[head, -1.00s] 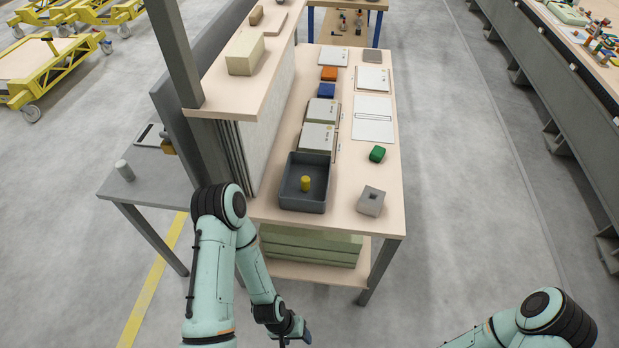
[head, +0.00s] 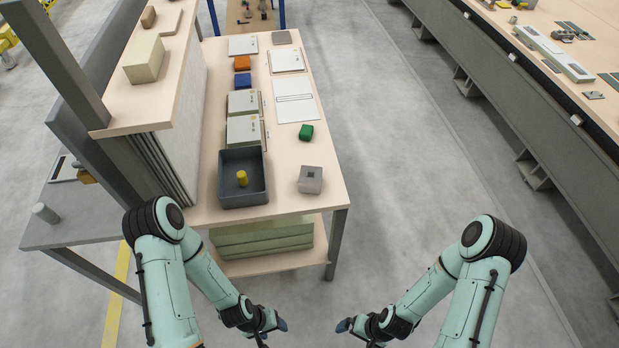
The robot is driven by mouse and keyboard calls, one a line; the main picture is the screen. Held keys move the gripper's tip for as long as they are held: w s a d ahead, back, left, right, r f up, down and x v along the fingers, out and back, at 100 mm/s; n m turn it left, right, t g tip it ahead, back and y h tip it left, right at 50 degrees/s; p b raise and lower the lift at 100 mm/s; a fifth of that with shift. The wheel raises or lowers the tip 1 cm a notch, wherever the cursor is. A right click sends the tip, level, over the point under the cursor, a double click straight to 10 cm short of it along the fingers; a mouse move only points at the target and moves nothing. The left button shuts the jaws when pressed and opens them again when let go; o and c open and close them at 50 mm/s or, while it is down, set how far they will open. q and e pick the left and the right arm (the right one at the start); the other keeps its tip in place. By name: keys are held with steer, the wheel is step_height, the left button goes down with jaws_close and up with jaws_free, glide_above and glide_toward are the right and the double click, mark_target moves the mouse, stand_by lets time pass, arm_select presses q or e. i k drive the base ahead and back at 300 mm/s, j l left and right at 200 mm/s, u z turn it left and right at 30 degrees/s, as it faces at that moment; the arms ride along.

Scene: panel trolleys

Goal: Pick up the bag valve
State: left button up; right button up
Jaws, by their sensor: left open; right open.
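No part is clearly recognisable as the bag valve. A small yellow cylinder (head: 242,178) stands upright inside a dark grey open tray (head: 244,202) at the near end of the wooden table. A grey block (head: 310,180) with a dark square recess in its top sits to the right of the tray. My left gripper (head: 272,330) is open, low in front of the table and clear of everything. My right gripper (head: 352,330) is open to the right of it, also apart from the table. The fingertips of both are small and partly hidden.
A long bench (head: 540,85) runs at the right. Floor between is clear.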

mark_target(310, 181)
steer(key=u, duration=0.85)
steer(key=l+u, duration=0.25)
steer(key=u, duration=0.2)
steer(key=l+u, duration=0.25)
steer(key=u, duration=0.15)
steer(key=k+l+u, duration=0.1)
steer(key=u, duration=0.35)
steer(key=k+l+u, duration=0.25)
steer(key=l, duration=0.25)
steer(key=k+l+u, duration=0.3)
steer(key=k+l, duration=0.5)
steer(key=i, duration=0.5)
